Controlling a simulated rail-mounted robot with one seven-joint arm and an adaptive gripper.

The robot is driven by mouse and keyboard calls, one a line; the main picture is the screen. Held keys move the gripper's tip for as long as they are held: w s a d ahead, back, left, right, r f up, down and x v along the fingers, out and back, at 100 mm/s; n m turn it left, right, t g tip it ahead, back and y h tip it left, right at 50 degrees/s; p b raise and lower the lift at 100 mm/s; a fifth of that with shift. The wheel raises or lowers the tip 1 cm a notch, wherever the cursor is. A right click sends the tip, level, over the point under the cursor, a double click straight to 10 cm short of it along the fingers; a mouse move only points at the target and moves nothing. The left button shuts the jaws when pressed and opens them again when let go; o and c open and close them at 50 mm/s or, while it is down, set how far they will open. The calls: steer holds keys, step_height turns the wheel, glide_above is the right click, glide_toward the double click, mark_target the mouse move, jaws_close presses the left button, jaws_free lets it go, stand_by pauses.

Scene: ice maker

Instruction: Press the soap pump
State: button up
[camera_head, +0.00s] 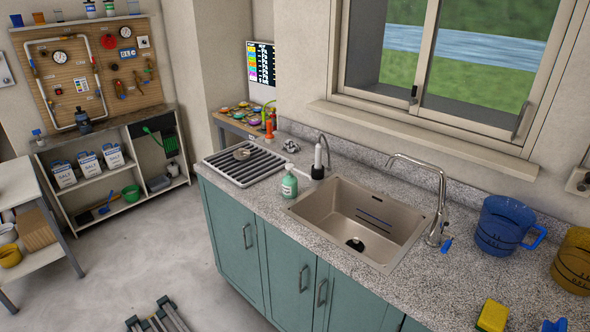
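The soap pump bottle (289,186) is pale green with a white pump head on top. It stands upright on the speckled counter (262,208), near the left front corner of the sink, beside the drying rack. Its pump head shows clearly and nothing touches it. My gripper does not show in this view.
A beige sink (312,207) lies right of the bottle, with a curved tap (440,200) at its right. A black ribbed drying rack (238,172) lies left. A small black-and-white spout (318,165) stands behind the bottle. Blue jug (502,225) and yellow sponge (492,316) are far right.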

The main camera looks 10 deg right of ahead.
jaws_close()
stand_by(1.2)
